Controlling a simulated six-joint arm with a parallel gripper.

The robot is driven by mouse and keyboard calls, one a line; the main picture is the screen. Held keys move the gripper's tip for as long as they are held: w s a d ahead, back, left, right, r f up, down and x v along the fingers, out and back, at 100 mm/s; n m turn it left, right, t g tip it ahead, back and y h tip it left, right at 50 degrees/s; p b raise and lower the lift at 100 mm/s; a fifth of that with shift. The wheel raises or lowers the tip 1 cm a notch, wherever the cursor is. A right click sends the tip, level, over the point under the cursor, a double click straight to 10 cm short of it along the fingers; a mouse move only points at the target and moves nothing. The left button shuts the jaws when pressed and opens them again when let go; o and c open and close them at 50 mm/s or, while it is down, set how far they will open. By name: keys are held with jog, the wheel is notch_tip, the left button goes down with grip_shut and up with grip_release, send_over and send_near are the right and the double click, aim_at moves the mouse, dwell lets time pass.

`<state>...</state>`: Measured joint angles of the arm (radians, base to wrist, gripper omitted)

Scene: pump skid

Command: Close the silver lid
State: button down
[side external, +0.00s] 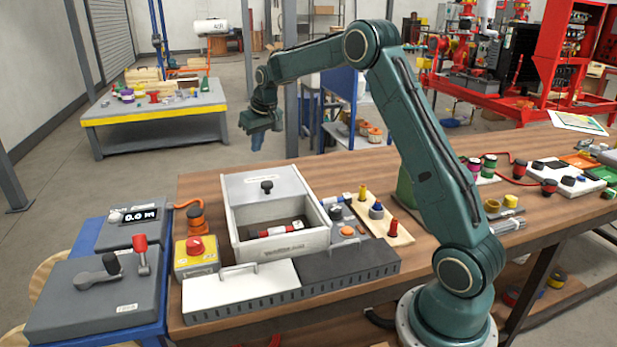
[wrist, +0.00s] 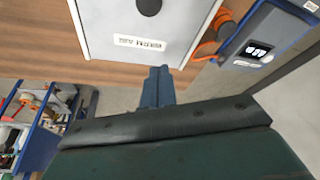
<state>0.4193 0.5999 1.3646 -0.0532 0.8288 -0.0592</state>
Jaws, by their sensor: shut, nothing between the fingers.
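The silver lid (side external: 262,184) is a flat pale panel with a black knob (side external: 267,187) on top. It covers only the far part of an open-topped box (side external: 285,243) on the bench. The near part is open and a red and black item (side external: 281,229) lies inside. In the wrist view the lid (wrist: 112,22) shows at the top with its knob (wrist: 149,6) and a white label. My gripper (side external: 250,142) is shut and empty, fingers pointing down, above and beyond the box's far side. Its fingertips (wrist: 158,72) appear just off the labelled edge in the wrist view.
A white panel (side external: 240,287) and a dark grey panel (side external: 350,262) with handles lie in front of the box. A red button on a yellow box (side external: 196,252) and an orange plug (side external: 196,217) stand left. A board with coloured pegs (side external: 377,215) stands right.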

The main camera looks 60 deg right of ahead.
send_over(255, 186)
notch_tip(255, 186, down, 9)
jog(key=shift+w+d+r, duration=0.1)
jog(key=shift+r, duration=0.1)
jog(key=shift+s+a+f, duration=0.15)
jog(key=shift+s+a, duration=0.15)
jog(key=shift+s, duration=0.6)
jog(key=shift+s+a+f, duration=0.1)
jog(key=shift+s+a, duration=0.15)
jog(key=shift+s, duration=0.6)
jog(key=s+a, duration=1.2)
jog(key=shift+w, duration=0.1)
